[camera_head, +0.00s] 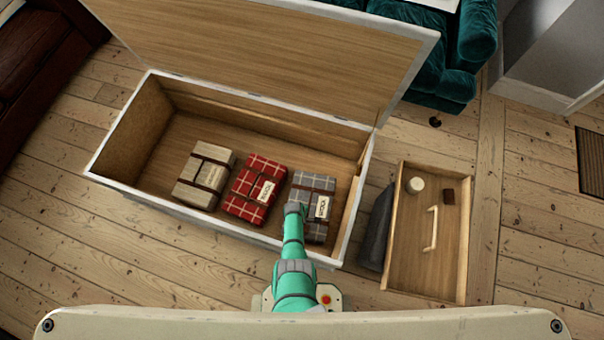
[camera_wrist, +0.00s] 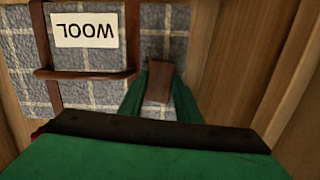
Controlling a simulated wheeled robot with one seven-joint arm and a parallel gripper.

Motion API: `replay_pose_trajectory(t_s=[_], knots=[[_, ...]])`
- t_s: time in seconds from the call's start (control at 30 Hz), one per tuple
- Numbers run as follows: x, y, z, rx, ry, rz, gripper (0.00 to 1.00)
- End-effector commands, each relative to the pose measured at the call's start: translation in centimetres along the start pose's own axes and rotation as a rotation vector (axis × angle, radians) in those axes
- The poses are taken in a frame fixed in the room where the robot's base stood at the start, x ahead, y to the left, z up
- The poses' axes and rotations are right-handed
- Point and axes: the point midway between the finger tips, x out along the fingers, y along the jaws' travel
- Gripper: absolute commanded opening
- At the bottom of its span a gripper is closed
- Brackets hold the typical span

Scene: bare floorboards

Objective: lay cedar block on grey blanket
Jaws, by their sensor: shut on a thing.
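The grey blanket (camera_head: 317,182), a folded plaid bundle with brown straps and a label, lies at the right end of the open chest (camera_head: 107,180). It also fills the upper left of the wrist view (camera_wrist: 88,94), where its label reads WOOL. My gripper (camera_head: 296,208) is over the blanket's left front part. In the wrist view my gripper's green fingers (camera_wrist: 164,90) are shut on a small reddish-brown cedar block (camera_wrist: 159,83). The block is over the blanket, near its edge; I cannot tell whether it touches. In the head view the held block is hidden.
A red plaid blanket (camera_head: 243,207) and a beige blanket (camera_head: 189,194) lie left in the chest. The chest lid (camera_head: 300,50) stands open behind.

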Motion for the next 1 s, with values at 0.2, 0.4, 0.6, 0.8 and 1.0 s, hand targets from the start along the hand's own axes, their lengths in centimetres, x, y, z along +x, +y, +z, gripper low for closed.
replay_pose_trajectory(t_s=[0.2, 0.4, 0.6, 0.8, 1.0], knots=[[0.1, 0.0, -0.1, 0.000, 0.001, 0.001, 0.06], [0.4, 0.0, 0.0, 0.001, 0.000, 0.000, 0.33], [0.3, 0.0, 0.0, 0.000, 0.000, 0.001, 0.38], [0.2, 0.0, 0.0, 0.000, 0.000, 0.001, 0.38], [-0.6, 0.1, 0.2, 0.000, -0.003, 0.003, 0.38]])
